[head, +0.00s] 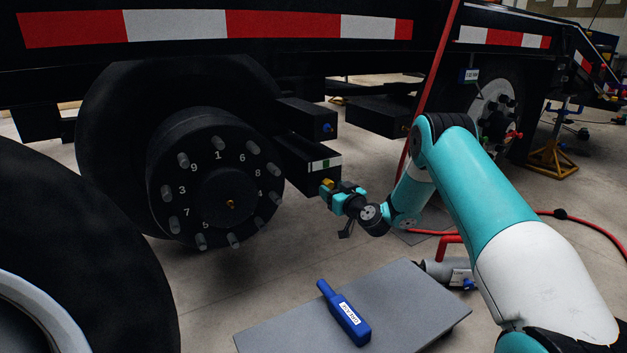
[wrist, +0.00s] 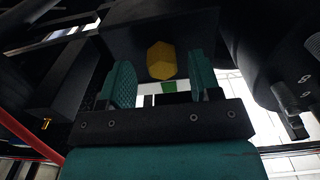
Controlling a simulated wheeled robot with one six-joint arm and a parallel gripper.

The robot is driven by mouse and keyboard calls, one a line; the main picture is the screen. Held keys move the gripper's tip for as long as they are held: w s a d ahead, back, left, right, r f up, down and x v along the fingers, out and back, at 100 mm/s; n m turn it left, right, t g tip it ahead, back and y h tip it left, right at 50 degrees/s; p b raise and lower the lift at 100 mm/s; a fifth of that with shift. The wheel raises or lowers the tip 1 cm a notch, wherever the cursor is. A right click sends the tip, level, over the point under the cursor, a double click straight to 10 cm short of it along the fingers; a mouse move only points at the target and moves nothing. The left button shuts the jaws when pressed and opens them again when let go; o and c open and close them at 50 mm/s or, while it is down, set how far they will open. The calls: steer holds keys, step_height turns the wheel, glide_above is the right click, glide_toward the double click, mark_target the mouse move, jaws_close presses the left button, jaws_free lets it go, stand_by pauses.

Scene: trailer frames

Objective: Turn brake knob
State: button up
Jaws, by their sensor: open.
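A yellow hexagonal knob (wrist: 161,60) sits on the face of a dark box (wrist: 125,36) under the trailer frame. In the head view the yellow knob (head: 327,183) shows as a small spot at the tip of my gripper (head: 336,191). In the wrist view my gripper (wrist: 159,80) is open, with one teal finger on each side of the knob in the picture. Gaps show between the knob and both fingers. I cannot tell how deep the knob lies between them. A green-and-white label (head: 325,163) is on the box.
A large wheel hub (head: 215,185) with numbered studs stands left of my gripper. Another dark box (head: 306,120) with a blue fitting is above. A grey table (head: 400,300) holds a blue labelled tool (head: 345,312). A red hose (head: 590,228) lies on the floor at right.

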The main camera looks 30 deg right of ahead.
steer(key=shift+w, duration=0.8)
steer(key=shift+w+a, duration=0.1)
steer(key=shift+a, duration=0.05)
steer(key=c, duration=0.9)
steer(key=shift+p, duration=0.3)
